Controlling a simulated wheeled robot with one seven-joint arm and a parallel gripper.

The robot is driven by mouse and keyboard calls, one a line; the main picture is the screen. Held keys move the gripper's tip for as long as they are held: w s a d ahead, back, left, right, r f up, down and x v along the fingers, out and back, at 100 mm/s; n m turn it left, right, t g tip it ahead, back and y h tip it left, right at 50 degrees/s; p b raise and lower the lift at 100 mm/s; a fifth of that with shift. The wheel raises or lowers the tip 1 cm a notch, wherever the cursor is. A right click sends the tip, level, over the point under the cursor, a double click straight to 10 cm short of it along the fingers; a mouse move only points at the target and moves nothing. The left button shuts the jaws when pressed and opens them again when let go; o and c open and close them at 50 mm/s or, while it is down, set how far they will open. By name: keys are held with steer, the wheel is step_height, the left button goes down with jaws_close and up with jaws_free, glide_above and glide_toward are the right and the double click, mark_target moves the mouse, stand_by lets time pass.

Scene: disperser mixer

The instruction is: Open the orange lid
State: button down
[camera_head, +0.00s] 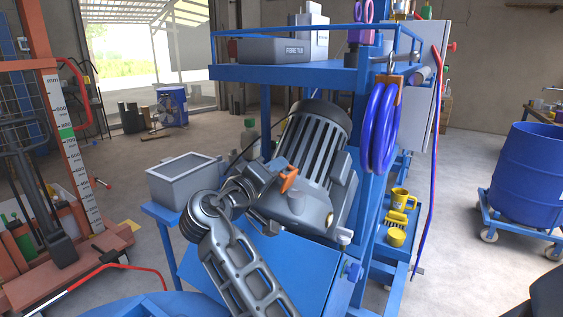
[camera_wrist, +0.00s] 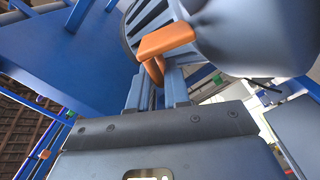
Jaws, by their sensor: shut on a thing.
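The orange lid (camera_head: 289,179) is a small bent orange piece beside the grey ribbed motor (camera_head: 320,135) of the mixer. In the wrist view the orange lid (camera_wrist: 166,40) has a flat top and a curved lower part that goes down between my fingers. My gripper (camera_head: 280,172) reaches it from the left, and in the wrist view my gripper (camera_wrist: 160,75) is shut on the lid's lower part. Where the lid joins the machine is hidden, and I cannot tell how far it is turned.
A grey open box (camera_head: 184,170) stands on a blue stand left of my arm. Blue hoses (camera_head: 382,125) hang right of the motor. A blue shelf (camera_head: 290,75) crosses above it. A blue drum (camera_head: 527,170) stands far right.

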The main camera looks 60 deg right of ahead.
steer(key=shift+w+f+n+p, duration=0.15)
steer(key=shift+w+f+n, duration=0.3)
steer(key=shift+n, duration=0.6)
steer(key=shift+w+f+n+p, duration=0.15)
steer(key=shift+w+f+n, duration=0.3)
steer(key=shift+n, duration=0.6)
steer(key=c, duration=1.2)
jaws_free()
steer(key=shift+r, duration=0.15)
steer(key=shift+w+a+b, duration=0.2)
steer(key=shift+a+b, duration=0.85)
steer(key=shift+a, duration=2.9)
